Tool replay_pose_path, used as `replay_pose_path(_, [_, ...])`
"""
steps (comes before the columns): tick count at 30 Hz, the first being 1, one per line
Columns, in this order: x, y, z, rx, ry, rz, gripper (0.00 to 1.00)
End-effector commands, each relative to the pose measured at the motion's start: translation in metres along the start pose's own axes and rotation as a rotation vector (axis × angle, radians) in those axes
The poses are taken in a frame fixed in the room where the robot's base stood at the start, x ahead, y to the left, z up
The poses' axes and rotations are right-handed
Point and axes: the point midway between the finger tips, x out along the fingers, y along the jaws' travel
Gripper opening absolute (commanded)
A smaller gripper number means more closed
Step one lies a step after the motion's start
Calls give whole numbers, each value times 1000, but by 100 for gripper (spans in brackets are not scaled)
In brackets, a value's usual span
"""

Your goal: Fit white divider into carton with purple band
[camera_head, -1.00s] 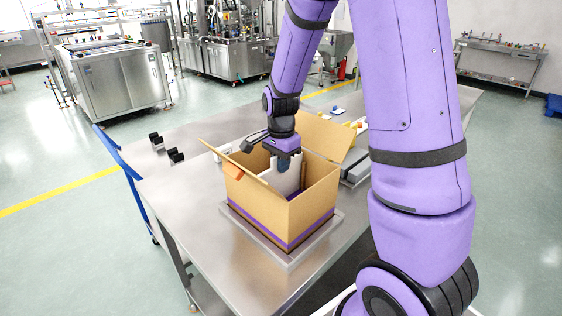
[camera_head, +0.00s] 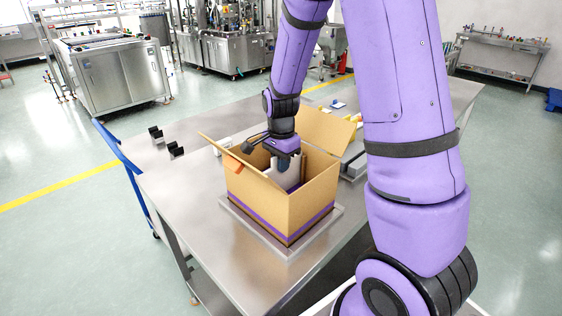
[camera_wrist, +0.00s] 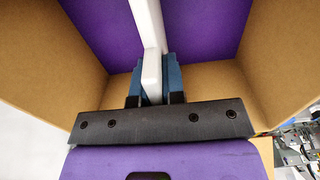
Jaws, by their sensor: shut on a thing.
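The carton (camera_head: 262,205) stands open on a low metal plate on the table, with a purple band (camera_head: 290,233) around its base. My gripper (camera_head: 284,165) points down into the carton's opening and is shut on the white divider (camera_head: 293,174). In the wrist view the fingers (camera_wrist: 154,84) clasp the white divider (camera_wrist: 150,28) from both sides. The divider sits between the carton walls (camera_wrist: 55,45), over purple areas inside. Its lower edge is hidden, so I cannot tell whether it touches the carton floor.
The carton's flaps (camera_head: 325,128) stand open, one at the back right and one at the left.

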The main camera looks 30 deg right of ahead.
Motion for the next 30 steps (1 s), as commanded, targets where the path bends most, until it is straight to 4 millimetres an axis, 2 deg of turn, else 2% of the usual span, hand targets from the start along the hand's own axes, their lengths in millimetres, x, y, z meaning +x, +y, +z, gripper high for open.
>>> replay_pose_path(11, [8,0,0,0,-1,2,0])
replay_pose_path(12, [8,0,0,0,0,1,17])
replay_pose_path(15, [8,0,0,0,0,1,40])
replay_pose_path(25, [5,0,0,0,0,0,40])
replay_pose_path(30, [-13,0,0,1,1,-4,40])
